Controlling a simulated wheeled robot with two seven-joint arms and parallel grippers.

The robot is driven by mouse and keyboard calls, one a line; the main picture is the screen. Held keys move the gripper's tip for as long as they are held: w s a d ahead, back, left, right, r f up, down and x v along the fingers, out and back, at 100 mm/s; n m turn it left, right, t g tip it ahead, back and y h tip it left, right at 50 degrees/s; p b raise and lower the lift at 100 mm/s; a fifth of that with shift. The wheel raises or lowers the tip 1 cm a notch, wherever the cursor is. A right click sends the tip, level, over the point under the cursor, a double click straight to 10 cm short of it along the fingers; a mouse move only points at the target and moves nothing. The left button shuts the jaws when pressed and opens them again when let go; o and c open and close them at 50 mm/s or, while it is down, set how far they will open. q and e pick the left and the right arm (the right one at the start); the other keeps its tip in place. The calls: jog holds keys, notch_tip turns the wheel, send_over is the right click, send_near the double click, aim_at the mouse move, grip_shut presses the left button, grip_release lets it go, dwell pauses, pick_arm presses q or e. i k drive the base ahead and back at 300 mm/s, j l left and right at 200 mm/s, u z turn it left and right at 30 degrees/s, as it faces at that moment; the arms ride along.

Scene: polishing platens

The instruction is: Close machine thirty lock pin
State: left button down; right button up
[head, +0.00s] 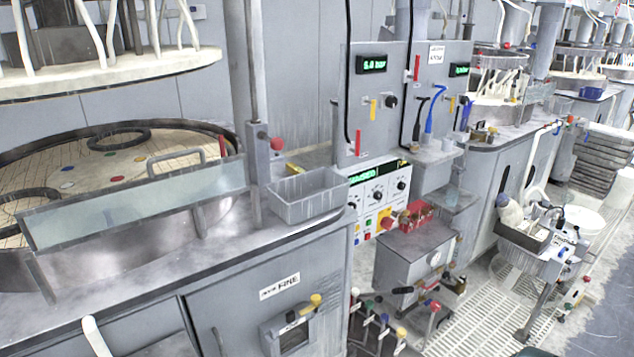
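No part is clearly marked as machine thirty, and I cannot tell for sure which part is the lock pin. The nearest polishing machine (75,265) fills the left side, with a round platen (105,180) in its basin. A grey upright post (252,165) at the basin's right edge carries a red knob (277,143) that sticks out to the right; it may be the pin's knob. A clear splash guard (140,208) stands in front of the platen. Neither of my grippers shows in the head view.
A grey bin (305,195) sits beside the post. Control panels (376,100) with green displays stand behind it. A grey box with a gauge (415,255) and coloured-handled valves (375,318) stand lower right. A loaded cart (535,245) is in the aisle; bare floor (605,310) shows at far right.

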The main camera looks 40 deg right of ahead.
aim_at(276, 144)
jog(key=z, duration=1.15)
jog(key=k+l, duration=0.1)
jog(key=l, duration=0.65)
jog(key=k+z, duration=0.05)
jog(key=k, duration=0.05)
